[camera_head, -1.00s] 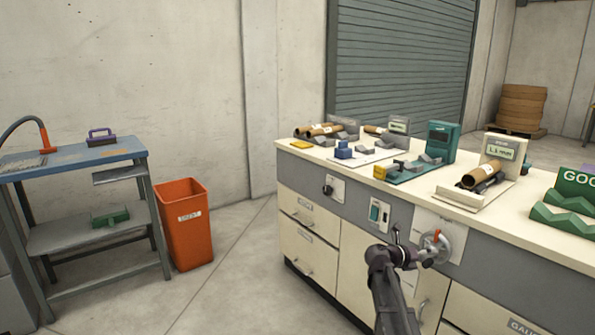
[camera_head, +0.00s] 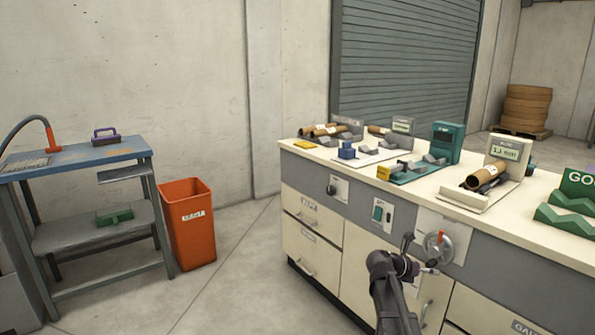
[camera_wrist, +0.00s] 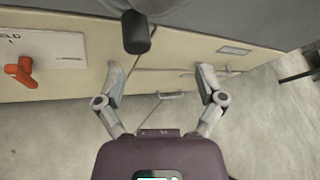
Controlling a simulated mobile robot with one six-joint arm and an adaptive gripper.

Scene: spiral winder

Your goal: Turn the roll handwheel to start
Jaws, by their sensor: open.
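A red handle (camera_wrist: 20,72) on a pale plate shows at the left edge.
The bench top (camera_head: 440,183) carries fixtures and brown tubes. Cream drawers (camera_head: 310,217) lie below. An orange bin (camera_head: 188,222) and blue side table (camera_head: 75,156) stand left, with open floor between.

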